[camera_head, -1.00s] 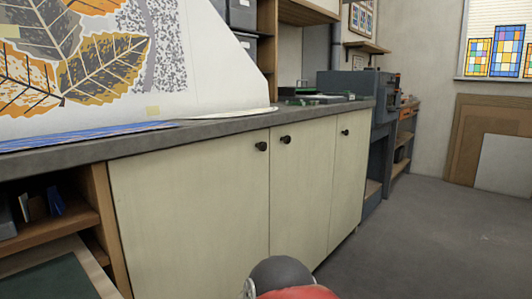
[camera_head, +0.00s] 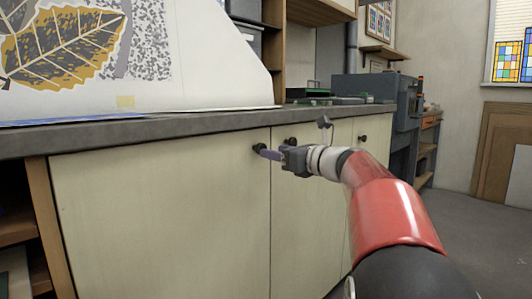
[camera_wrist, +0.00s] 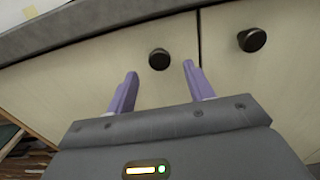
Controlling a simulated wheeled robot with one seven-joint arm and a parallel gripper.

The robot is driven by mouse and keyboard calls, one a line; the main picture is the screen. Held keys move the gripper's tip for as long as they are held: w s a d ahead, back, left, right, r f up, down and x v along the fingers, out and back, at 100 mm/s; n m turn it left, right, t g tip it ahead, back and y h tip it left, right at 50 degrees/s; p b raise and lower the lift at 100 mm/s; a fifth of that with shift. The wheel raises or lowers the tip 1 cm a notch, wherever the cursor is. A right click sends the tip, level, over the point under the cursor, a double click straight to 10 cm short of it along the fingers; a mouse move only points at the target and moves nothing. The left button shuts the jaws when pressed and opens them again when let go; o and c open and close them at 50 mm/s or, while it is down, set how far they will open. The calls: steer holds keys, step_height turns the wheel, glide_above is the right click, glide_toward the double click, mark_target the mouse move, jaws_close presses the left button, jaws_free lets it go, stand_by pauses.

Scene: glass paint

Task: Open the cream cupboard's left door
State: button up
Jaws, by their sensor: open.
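The cream cupboard under the grey worktop has a wide left door (camera_head: 160,220), a middle door (camera_head: 305,215) and a narrower right one. The left door is shut, with a dark round knob (camera_head: 259,147) near its upper right corner. My gripper (camera_head: 262,152) is at this knob. In the wrist view the purple fingers of my gripper (camera_wrist: 160,70) are open, with the left door's knob (camera_wrist: 159,59) between and just beyond their tips. I cannot tell whether they touch it. The middle door's knob (camera_wrist: 252,40) is right of the fingers.
The grey worktop edge (camera_head: 150,133) runs just above the doors. An open wooden shelf unit (camera_head: 48,225) adjoins the left door. Grey floor (camera_head: 460,210) is free at the right. A large leaf-pattern sheet (camera_head: 150,60) stands on the worktop.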

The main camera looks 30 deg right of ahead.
steer(key=x, duration=0.4)
steer(key=shift+s, duration=0.1)
jaws_close()
